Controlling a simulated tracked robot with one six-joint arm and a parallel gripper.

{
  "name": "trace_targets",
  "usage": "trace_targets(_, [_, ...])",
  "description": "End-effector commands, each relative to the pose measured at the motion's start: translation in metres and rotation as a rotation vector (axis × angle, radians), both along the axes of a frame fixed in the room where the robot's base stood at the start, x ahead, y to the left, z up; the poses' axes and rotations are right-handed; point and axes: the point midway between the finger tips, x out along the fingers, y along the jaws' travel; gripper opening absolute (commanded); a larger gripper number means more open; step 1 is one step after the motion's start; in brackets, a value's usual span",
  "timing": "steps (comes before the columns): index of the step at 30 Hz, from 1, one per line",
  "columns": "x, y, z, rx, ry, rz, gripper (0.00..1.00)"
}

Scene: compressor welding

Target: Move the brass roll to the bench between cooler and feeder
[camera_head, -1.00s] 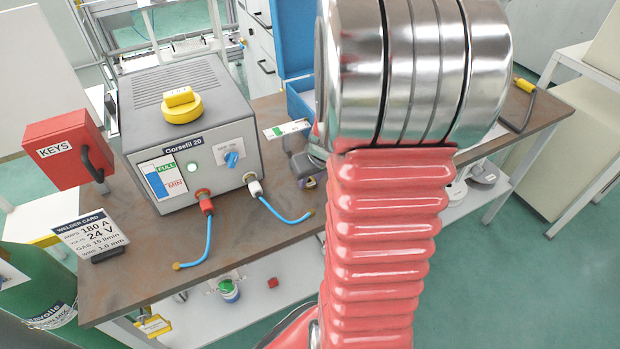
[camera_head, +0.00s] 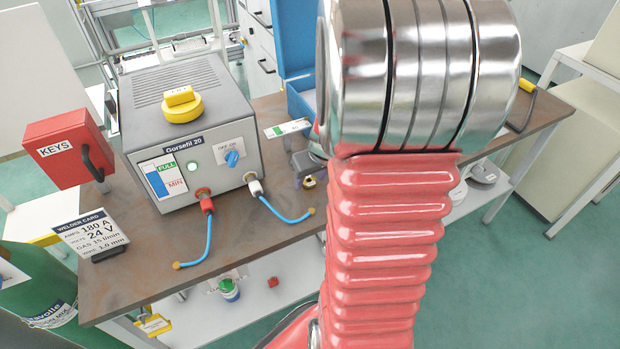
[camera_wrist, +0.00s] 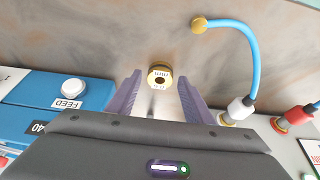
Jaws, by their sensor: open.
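The brass roll (camera_wrist: 159,76) stands on the brown bench (camera_wrist: 110,40), its stamped face towards the wrist camera. It also shows as a small brass piece in the head view (camera_head: 309,182). My gripper (camera_wrist: 160,78) is open, with a purple finger on each side of the roll near its tips; I cannot tell whether they touch it. The grey box with the FULL/MIN gauge (camera_head: 190,125), seemingly the cooler, is left of the roll in the head view. The blue unit marked FEED (camera_wrist: 50,98), seemingly the feeder, is at the left of the wrist view.
Two blue hoses (camera_head: 209,240) end on the bench front, one close to the roll. A welder card (camera_head: 90,235) and a red KEYS box (camera_head: 62,145) stand at the left. My red arm hides much of the bench's right half.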

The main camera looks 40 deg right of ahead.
Motion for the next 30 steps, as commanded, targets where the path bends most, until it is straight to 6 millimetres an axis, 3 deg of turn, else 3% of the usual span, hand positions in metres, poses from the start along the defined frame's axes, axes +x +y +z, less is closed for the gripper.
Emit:
trace_targets(24, [-0.035,0.010,0.091,-0.003,-0.002,-0.001,0.47])
trace_targets(30, [-0.041,0.012,0.104,-0.002,-0.001,0.001,0.47])
